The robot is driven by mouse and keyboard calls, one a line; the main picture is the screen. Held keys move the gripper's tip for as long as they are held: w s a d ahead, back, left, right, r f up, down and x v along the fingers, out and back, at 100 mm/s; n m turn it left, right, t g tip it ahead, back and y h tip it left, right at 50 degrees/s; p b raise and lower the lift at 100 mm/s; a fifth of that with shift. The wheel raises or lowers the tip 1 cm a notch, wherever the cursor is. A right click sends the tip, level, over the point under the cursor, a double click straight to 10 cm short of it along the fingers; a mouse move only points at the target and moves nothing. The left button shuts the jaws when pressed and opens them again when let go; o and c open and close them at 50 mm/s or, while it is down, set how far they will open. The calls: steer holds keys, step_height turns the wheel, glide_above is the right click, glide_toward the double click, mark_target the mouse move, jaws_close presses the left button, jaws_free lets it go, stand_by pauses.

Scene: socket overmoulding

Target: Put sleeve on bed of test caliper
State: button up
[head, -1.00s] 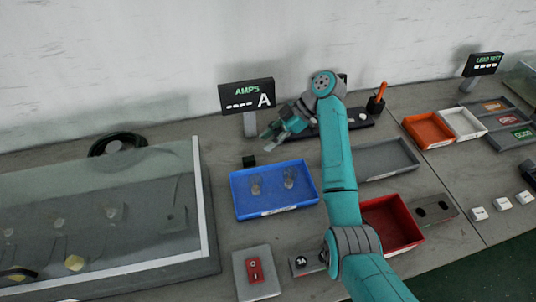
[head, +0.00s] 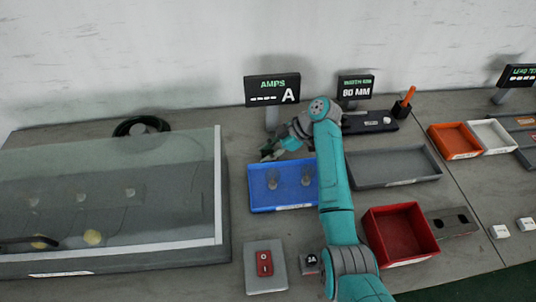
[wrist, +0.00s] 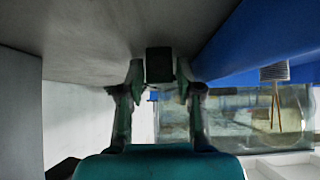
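In the head view, my gripper (head: 270,152) is low behind the left back corner of the blue tray. In the wrist view, its two fingers (wrist: 159,75) stand apart on either side of a small dark block (wrist: 160,65); I cannot tell if they touch it. I cannot tell for certain whether this block is the sleeve. The dark bed with an orange-handled part (head: 375,122), apparently the test caliper, stands at the back beside the MM display (head: 356,88), partly behind my arm. A small pale piece is on it.
The blue tray (head: 283,207) holds two clear pieces; one shows in the wrist view (wrist: 275,73). A grey tray (head: 395,184), a red bin (head: 400,258) and orange and white bins lie to the right. The AMPS display (head: 272,90) stands behind my gripper. A glass-covered case is left.

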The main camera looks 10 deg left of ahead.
jaws_close()
steer(key=shift+r, duration=0.1)
